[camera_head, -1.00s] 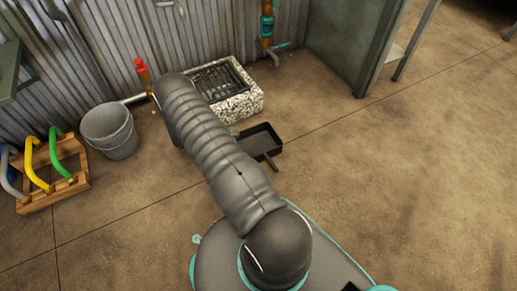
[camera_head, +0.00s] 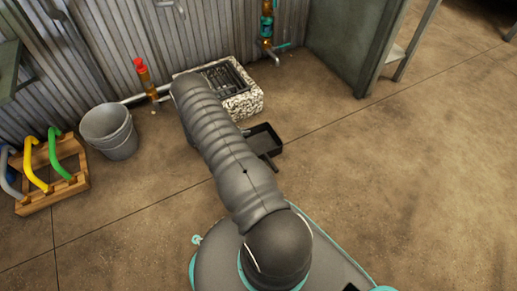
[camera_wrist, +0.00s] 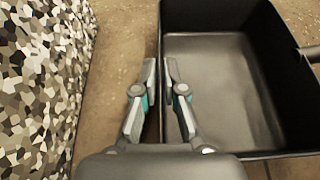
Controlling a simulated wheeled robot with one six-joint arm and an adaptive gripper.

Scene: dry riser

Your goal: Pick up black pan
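The black pan (camera_head: 264,138) is a rectangular tray with upright walls and a handle. It rests on the floor just right of the speckled stone block, partly behind my arm. In the wrist view the pan (camera_wrist: 215,75) fills the right side, with its handle at the right edge. My gripper (camera_wrist: 161,70) is at the pan's left wall, one finger outside it and one inside. The fingers are close together with the wall between them; whether they press on it is not clear. My arm hides the gripper in the head view.
The speckled stone block (camera_head: 243,104) with a grate stands close left of the pan. A grey bucket (camera_head: 110,131), a wooden rack (camera_head: 50,178) with coloured handles and a pipe with a red cap (camera_head: 139,66) stand farther left. The floor to the right is clear.

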